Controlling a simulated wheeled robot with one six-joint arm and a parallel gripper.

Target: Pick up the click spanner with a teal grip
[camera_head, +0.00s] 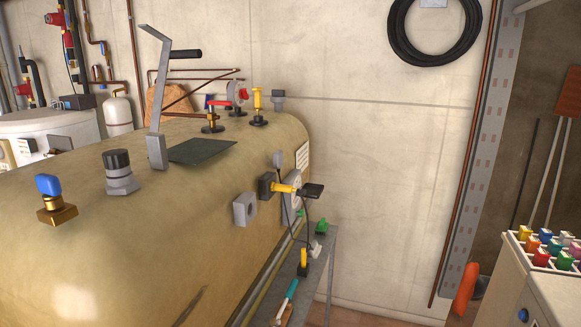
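A tool with a teal grip (291,290), which looks like the click spanner, lies on a narrow grey shelf (324,252) beside the tank. Its teal end points up and to the right. Its lower end, near the bottom edge of the picture, is small and hard to make out. A yellow and black item (303,262) stands just behind it on the shelf, with a green item (321,226) farther back. My gripper is not in view.
The large tan tank (120,250) fills the left and borders the shelf. A yellow-handled valve (285,188) and a round gauge (292,196) stick out above the shelf. A white cabinet (545,290) with several coloured blocks stands at the right. Floor shows between shelf and cabinet.

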